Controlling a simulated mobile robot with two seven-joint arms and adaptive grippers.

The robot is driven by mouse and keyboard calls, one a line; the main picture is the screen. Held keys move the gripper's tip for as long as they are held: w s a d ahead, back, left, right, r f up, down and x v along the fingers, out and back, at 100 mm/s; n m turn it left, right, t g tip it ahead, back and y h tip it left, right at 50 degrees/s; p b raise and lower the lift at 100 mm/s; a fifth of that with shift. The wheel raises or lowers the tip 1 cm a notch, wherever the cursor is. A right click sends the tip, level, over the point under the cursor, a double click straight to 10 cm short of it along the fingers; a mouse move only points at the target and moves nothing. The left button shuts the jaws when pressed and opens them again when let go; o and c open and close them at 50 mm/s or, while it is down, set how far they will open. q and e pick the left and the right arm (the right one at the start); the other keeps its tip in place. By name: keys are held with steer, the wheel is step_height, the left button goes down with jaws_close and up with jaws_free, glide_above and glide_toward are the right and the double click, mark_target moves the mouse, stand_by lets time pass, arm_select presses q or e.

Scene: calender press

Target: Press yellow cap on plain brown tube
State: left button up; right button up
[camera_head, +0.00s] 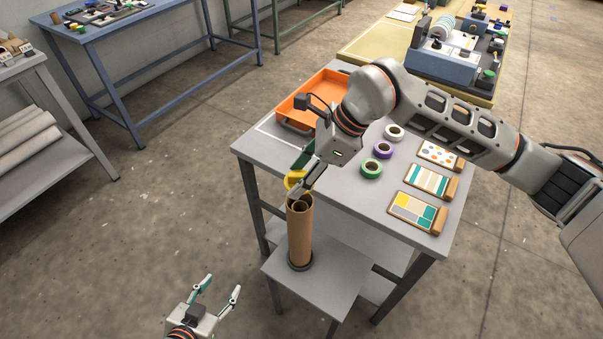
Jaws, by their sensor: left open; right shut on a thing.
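The plain brown tube (300,238) stands upright on a low grey shelf, its foot in a dark round holder (301,266). Its open mouth faces up. My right gripper (302,184) is shut on the yellow cap (291,180), just above and behind the tube's mouth. The fingers partly hide the cap. The cap looks tilted and off the mouth; whether it touches the rim I cannot tell. My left gripper (222,287) is open and empty, low in the picture, left of the shelf and apart from the tube.
The grey table (262,148) behind holds an orange tray (327,88), several tape rolls such as a green one (371,168), and pattern boards (412,211). The shelf (335,275) is otherwise bare. Floor is free left of it.

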steer(key=shift+f, duration=0.75)
steer(key=shift+f+b, duration=0.55)
steer(key=shift+f, duration=0.25)
step_height(320, 180, down, 2)
steer(key=shift+b, duration=0.75)
steer(key=shift+f, duration=0.15)
steer(key=shift+f+b, duration=0.4)
steer(key=shift+b, duration=0.3)
steer(key=shift+o, duration=0.2)
steer(key=shift+s+f, duration=0.1)
steer(key=shift+f, duration=0.25)
